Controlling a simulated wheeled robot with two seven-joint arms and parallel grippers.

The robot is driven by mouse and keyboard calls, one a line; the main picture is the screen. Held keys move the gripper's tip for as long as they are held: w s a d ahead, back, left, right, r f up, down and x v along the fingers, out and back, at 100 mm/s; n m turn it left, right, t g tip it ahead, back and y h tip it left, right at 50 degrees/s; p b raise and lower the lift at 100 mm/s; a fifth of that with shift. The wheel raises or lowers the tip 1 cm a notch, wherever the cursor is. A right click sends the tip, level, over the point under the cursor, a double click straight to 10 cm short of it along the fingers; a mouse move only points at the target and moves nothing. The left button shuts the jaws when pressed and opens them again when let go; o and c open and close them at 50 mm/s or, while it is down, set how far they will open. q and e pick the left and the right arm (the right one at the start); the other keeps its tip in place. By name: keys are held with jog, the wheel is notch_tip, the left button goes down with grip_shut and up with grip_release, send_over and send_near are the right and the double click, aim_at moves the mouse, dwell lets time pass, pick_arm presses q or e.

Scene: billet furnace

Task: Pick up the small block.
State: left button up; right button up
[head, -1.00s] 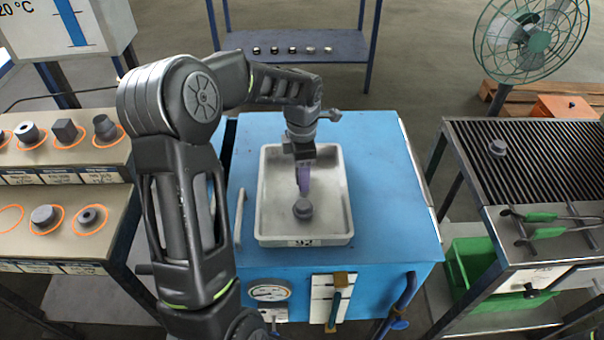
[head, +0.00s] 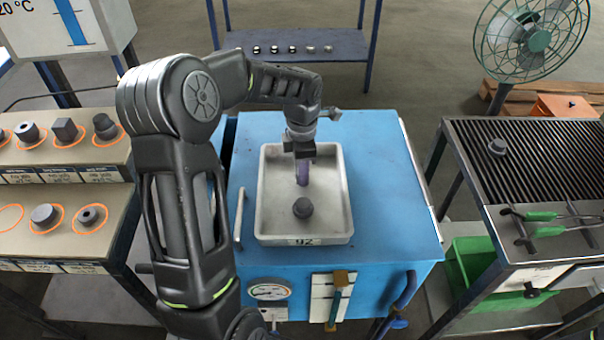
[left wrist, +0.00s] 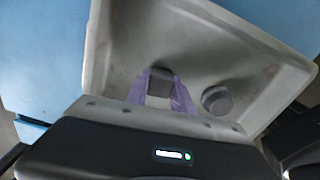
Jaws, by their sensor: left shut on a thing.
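My left gripper (head: 303,182) reaches down into a pale grey tray (head: 340,225) on the blue furnace top. In the left wrist view, its purple fingers (left wrist: 160,95) are shut on a small dark grey block (left wrist: 161,76), one finger on each side. In the head view this block is hidden by the gripper. I cannot tell whether it touches the tray floor. A dark round piece with a raised knob (head: 303,208) stands in the tray, nearer me than the fingers. It also shows in the left wrist view (left wrist: 217,100), right of and apart from the fingers. My right gripper is out of view.
The tray walls surround the gripper. A stepped stand (head: 70,190) with several dark pieces in orange rings is at left. At right are a slatted rack (head: 550,155) with one dark piece, green-handled tongs (head: 548,225), and a fan (head: 530,42). A blue shelf (head: 340,43) is behind.

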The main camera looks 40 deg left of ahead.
pick_arm(q)
grip_shut()
jog(key=shift+r, duration=0.1)
notch_tip(320, 180, up, 10)
jog(key=shift+f+b, duration=0.1)
jog(key=shift+b, duration=0.25)
dwell(0.4)
dwell(0.5)
